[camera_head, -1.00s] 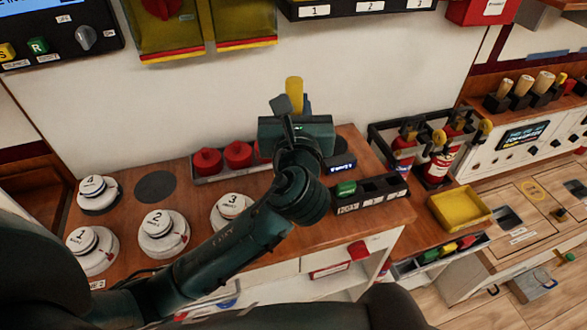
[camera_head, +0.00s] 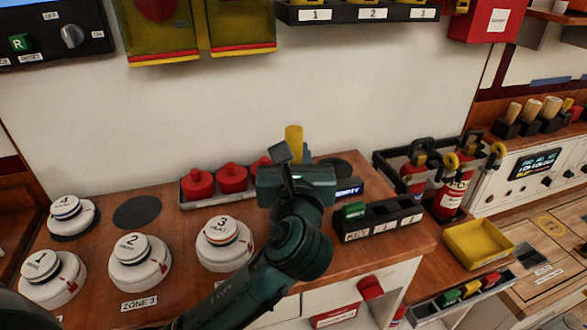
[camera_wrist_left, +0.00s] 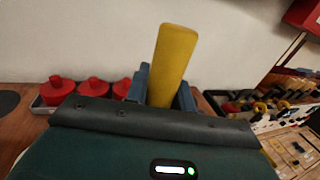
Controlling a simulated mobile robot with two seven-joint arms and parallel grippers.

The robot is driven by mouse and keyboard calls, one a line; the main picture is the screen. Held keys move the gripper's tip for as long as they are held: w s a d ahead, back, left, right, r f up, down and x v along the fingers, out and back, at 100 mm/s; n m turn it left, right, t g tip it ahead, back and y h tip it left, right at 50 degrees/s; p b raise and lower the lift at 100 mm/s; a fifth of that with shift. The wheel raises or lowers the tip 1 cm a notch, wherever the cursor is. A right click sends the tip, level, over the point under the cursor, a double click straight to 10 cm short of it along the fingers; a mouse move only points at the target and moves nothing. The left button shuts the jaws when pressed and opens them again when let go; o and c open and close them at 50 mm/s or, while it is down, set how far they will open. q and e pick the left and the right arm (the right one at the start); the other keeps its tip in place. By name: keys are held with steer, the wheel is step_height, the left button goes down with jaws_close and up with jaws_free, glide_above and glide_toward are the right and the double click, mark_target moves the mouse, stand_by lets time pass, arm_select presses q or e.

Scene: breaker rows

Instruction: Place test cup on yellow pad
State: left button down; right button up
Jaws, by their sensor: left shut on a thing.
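My left gripper (camera_head: 292,165) is shut on a yellow cylinder (camera_head: 293,140) and holds it upright above the back of the wooden bench. In the left wrist view the cylinder (camera_wrist_left: 172,60) stands between the blue-grey fingers (camera_wrist_left: 160,88), and its lower end is hidden by the gripper body. I cannot tell whether this cylinder is the test cup. A shallow yellow tray (camera_head: 478,243) lies at the right; I cannot tell whether it is the yellow pad. My right gripper is not in view.
Red knobbed pieces (camera_head: 232,178) sit in a tray behind the gripper. White numbered domes (camera_head: 138,262) stand on the left, beside a bare dark disc (camera_head: 137,212). A black slotted holder (camera_head: 378,219) and a rack of red extinguishers (camera_head: 450,190) stand on the right.

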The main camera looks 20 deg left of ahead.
arm_select(q)
steer(key=shift+r, duration=0.15)
steer(key=c, duration=1.2)
jaws_free()
steer(key=shift+f, duration=0.2)
steer(key=shift+r, duration=0.1)
steer(key=v, duration=1.2)
steer(key=shift+p, duration=0.3)
